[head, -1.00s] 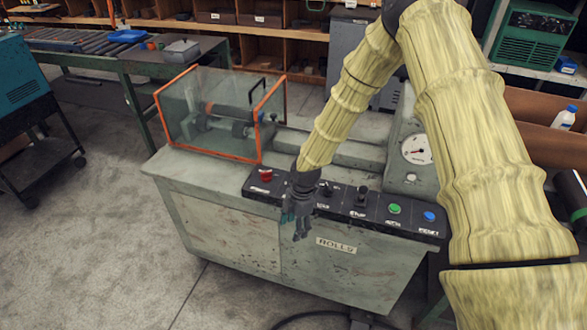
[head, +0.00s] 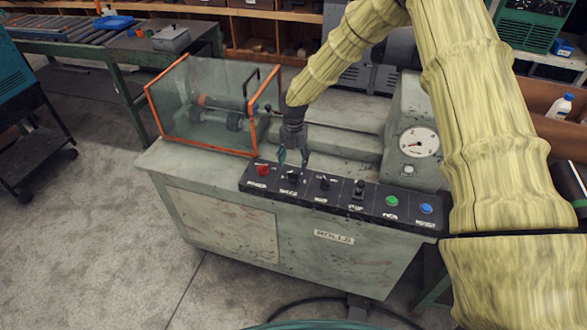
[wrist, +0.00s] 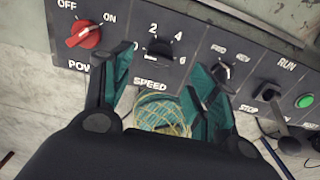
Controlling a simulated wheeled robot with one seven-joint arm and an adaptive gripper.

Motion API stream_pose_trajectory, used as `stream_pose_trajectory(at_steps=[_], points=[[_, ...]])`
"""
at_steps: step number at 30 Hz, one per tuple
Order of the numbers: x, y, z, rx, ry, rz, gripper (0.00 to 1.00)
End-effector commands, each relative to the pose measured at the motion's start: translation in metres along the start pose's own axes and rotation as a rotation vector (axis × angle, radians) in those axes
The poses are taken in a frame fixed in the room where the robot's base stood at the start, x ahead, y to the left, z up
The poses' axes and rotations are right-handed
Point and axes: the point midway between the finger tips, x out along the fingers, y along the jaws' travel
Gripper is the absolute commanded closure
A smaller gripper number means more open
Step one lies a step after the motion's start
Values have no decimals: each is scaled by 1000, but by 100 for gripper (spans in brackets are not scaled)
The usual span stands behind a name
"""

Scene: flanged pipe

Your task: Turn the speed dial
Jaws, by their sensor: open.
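The speed dial (wrist: 160,50) is a black knob with a 0 to 6 scale above the word SPEED in the wrist view. In the head view the speed dial (head: 292,176) sits on the black control panel (head: 372,206), right of the red power knob (head: 263,170). My gripper (head: 292,160) is above the dial, pointing down. In the wrist view my gripper (wrist: 160,72) has its two teal fingers apart, one to each side of the dial. The fingers look empty; I cannot tell whether they touch the dial.
To the right on the panel are the FWD/REV knob (wrist: 222,72), a black lever (head: 359,188), a green button (head: 392,201) and a blue button (head: 426,208). An orange-framed clear guard (head: 205,105) stands behind and left. A round gauge (head: 419,142) is at the right.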

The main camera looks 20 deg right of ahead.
Motion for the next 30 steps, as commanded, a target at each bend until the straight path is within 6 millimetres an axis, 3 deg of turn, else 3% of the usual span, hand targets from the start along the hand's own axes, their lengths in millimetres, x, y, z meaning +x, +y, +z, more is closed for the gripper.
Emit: stream_pose_trajectory(at_steps=[15, 28, 30], points=[[52, 0, 0, 1, 1, -1, 41], [59, 0, 0, 1, 0, 0, 41], [59, 0, 0, 1, 0, 0, 54]])
